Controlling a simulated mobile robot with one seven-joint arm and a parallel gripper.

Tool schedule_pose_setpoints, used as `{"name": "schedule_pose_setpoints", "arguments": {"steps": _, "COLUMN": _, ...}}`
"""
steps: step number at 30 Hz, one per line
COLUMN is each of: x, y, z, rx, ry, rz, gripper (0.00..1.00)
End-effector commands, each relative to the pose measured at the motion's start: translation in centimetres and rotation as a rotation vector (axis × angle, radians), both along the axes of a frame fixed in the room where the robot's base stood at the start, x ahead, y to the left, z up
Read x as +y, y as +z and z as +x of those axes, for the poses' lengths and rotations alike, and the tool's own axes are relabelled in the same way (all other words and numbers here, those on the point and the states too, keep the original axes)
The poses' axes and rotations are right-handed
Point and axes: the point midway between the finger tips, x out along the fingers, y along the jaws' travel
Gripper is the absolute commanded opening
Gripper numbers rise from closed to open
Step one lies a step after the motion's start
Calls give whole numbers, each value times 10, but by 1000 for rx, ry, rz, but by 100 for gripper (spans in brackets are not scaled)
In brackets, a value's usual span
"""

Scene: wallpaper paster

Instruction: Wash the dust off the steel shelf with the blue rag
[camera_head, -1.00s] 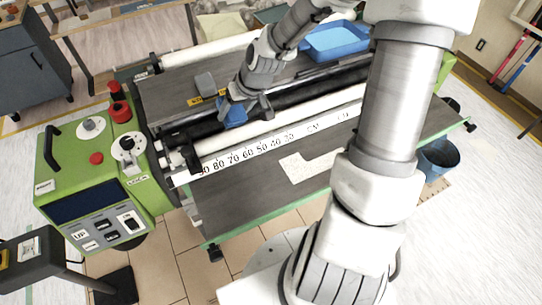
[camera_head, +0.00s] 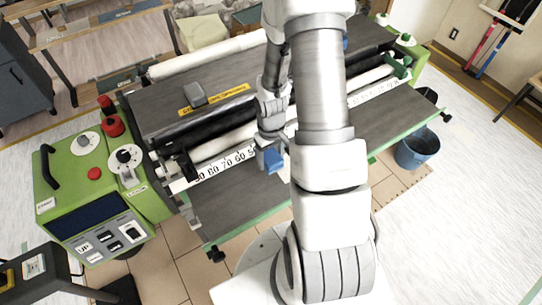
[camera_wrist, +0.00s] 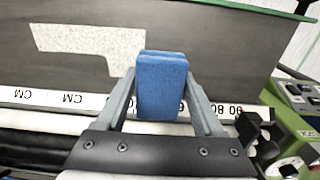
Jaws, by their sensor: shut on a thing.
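The blue rag (camera_wrist: 162,90) looks like a folded blue block. My gripper (camera_wrist: 161,76) is shut on it, one finger on each side. In the head view the rag (camera_head: 273,159) is over or at the back part of the steel shelf (camera_head: 235,198), just in front of the number scale; I cannot tell whether it touches. The shelf is the long dark plate at the machine's front, also in the wrist view (camera_wrist: 220,40). A pale speckled dust patch (camera_wrist: 95,42) lies on it, left of the rag in the wrist view. My arm hides the patch in the head view.
The white number scale (camera_head: 225,163) and rollers (camera_head: 220,143) run behind the shelf. A green control box (camera_head: 95,180) stands at the left end. A blue bucket (camera_head: 417,149) stands on the floor at right. A grey block (camera_head: 194,93) sits on the machine's upper plate.

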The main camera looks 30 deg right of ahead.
Motion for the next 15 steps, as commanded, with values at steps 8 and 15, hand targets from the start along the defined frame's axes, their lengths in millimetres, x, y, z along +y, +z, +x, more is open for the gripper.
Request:
{"name": "schedule_pose_setpoints", "arguments": {"steps": 8, "x": 0, "y": -6, "z": 0, "rx": 0, "ry": 0, "rz": 0, "gripper": 11}}
{"name": "schedule_pose_setpoints", "arguments": {"steps": 15, "x": 0, "y": -30, "z": 0, "rx": -1, "ry": 0, "rz": 0, "gripper": 11}}
